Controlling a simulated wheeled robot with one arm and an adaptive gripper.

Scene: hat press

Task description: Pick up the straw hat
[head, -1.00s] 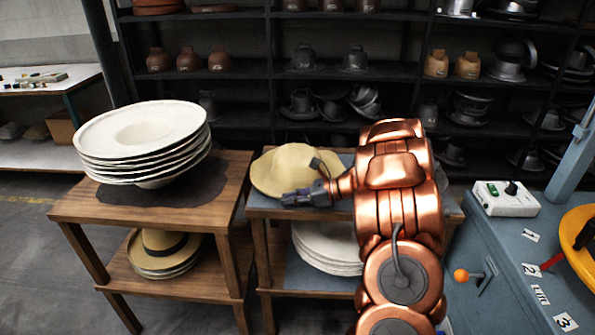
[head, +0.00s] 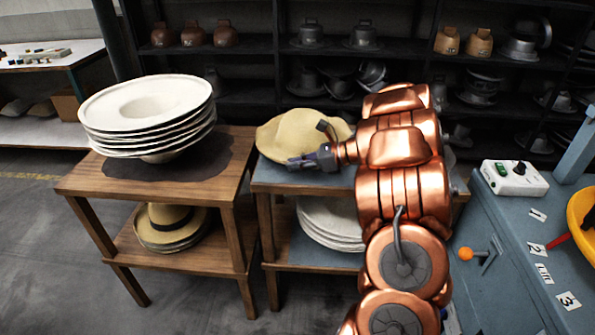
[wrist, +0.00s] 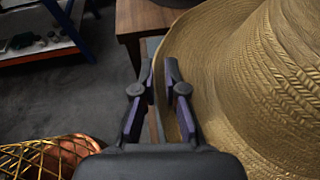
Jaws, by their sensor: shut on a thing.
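The straw hat (head: 288,133) is pale yellow and sits over the blue top of the middle wooden table (head: 262,185). In the wrist view the hat (wrist: 245,80) fills the right side, its woven brim reaching the fingers. My gripper (head: 296,162) is at the hat's near brim edge. The wrist view shows my gripper (wrist: 162,85) with the brim edge between its two narrow-set fingers, shut on it. The hat looks slightly tilted; I cannot tell whether it still touches the table. My arm hides the table's right part.
A stack of white hat shapes (head: 145,112) stands on the left wooden table (head: 80,182). Hats with dark bands (head: 168,222) and white discs (head: 330,222) lie on lower shelves. A blue machine (head: 510,275) stands right; dark shelving (head: 255,68) is behind.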

